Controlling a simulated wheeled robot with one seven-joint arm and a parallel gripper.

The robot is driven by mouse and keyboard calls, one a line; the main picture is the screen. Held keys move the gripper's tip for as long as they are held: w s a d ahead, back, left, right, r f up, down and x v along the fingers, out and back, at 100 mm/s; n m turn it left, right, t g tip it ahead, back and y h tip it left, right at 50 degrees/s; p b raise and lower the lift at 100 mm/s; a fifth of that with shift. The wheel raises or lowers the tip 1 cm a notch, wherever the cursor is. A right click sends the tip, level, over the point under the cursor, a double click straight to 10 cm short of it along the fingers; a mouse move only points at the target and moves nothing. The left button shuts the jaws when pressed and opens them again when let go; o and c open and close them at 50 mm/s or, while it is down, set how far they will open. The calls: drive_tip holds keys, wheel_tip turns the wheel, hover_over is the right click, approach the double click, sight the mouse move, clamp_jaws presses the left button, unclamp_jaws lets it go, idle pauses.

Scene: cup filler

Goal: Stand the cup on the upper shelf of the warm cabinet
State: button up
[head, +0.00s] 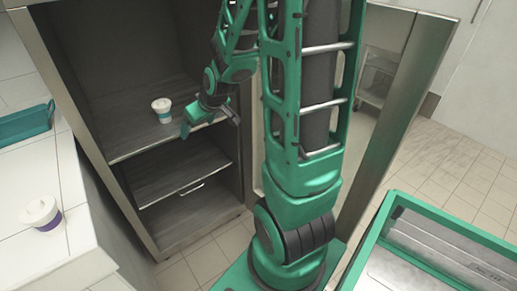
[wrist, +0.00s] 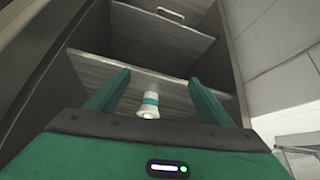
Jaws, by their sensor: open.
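Nothing is held.
A lower shelf (head: 185,172) lies below. The cabinet door (head: 395,110) stands open at the right. Another white cup (head: 41,214) with a purple band is on the white counter (head: 25,165) at left, with a teal tray (head: 25,122) behind it.

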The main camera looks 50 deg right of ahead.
drive_tip(key=s+a+r+m+g, duration=0.1)
drive_tip(key=s+r+m+g, duration=0.2)
drive_tip(key=s, duration=1.1)
drive_tip(key=s+a+r+m+g+y, duration=0.1)
drive_tip(key=s+r+m+g, duration=0.2)
drive_tip(key=s, duration=1)
drive_tip(key=shift+s+r+g, duration=0.15)
drive_tip(key=shift+s+g, duration=0.25)
drive_tip(key=shift+g, duration=0.3)
